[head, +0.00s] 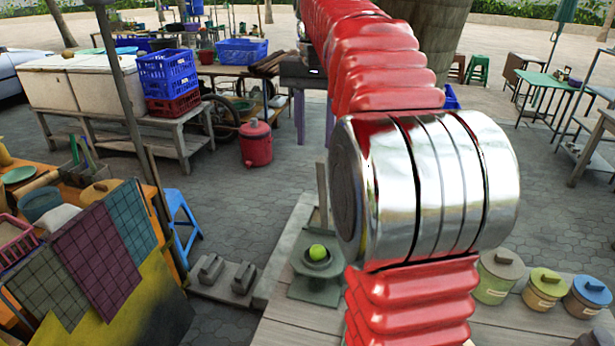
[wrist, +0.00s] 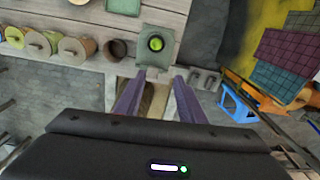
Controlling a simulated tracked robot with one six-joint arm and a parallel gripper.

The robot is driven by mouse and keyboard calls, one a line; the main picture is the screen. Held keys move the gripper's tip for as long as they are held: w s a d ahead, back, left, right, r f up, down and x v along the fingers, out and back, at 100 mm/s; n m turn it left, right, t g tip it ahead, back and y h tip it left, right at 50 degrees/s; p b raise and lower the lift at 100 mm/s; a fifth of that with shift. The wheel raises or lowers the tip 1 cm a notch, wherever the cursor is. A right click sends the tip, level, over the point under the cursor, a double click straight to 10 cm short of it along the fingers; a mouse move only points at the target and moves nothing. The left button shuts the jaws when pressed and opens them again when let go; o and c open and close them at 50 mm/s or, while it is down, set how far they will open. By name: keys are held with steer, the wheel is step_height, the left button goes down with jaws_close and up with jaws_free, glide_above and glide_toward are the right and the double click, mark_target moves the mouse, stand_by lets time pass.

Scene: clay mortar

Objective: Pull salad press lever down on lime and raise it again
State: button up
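The lime (head: 317,253) sits in the cup of the grey-green salad press (head: 315,292) on the wooden platform. A thin upright post (head: 321,190), which looks like the raised lever, stands behind it. My gripper (head: 314,128) hangs fingers down beyond the press, apart from it. Its two purple fingers are spread. In the wrist view, the fingers (wrist: 154,76) point toward the press (wrist: 160,62) and the lime (wrist: 156,43). A brownish patch shows between them; I cannot tell what it is. No object is visibly held.
Lidded pots (head: 545,289) stand right of the press, partly behind my red arm. Grey blocks (head: 225,274) lie on a low board to the left. A blue stool (head: 183,225) and a red drum (head: 256,143) stand further left. Paving behind the platform is mostly clear.

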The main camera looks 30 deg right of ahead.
mark_target(321, 184)
steer(key=shift+w+d+r+m, duration=0.1)
steer(key=shift+w+d+m, duration=0.1)
steer(key=shift+d, duration=0.45)
steer(key=shift+w+d+m, duration=0.15)
steer(key=shift+d+m, duration=0.05)
steer(key=shift+d, duration=0.4)
step_height(321, 184, down, 14)
steer(key=shift+r, duration=0.1)
jaws_close()
stand_by(0.5)
